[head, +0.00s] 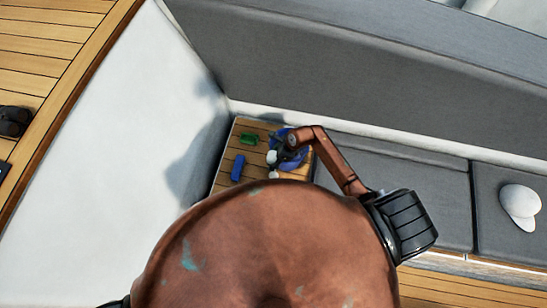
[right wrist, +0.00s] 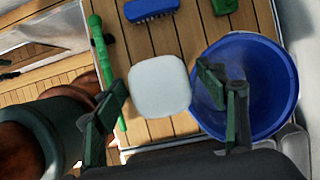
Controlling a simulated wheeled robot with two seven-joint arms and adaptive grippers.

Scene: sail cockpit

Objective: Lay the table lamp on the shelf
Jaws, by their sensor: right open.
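A pale, rounded-square thing, which looks like the table lamp seen from above, shows in the right wrist view (right wrist: 160,86) over the wooden slatted shelf (right wrist: 190,25). In the head view its white top (head: 272,157) is small, beside my right gripper (head: 280,150). The right gripper also shows in the right wrist view (right wrist: 163,103), open, its dark green fingers on either side of the pale thing. I see no clear contact. The lamp's lower part is hidden. The shelf stands in the corner in the head view (head: 222,178). My left gripper is not in view.
A blue bucket (right wrist: 262,85) stands right of the lamp, close to the right finger. A blue brush (right wrist: 151,9), a green object (right wrist: 224,6) and a long green tool (right wrist: 101,50) lie nearby. Grey cushions (head: 410,190) hold a white cap (head: 519,205).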

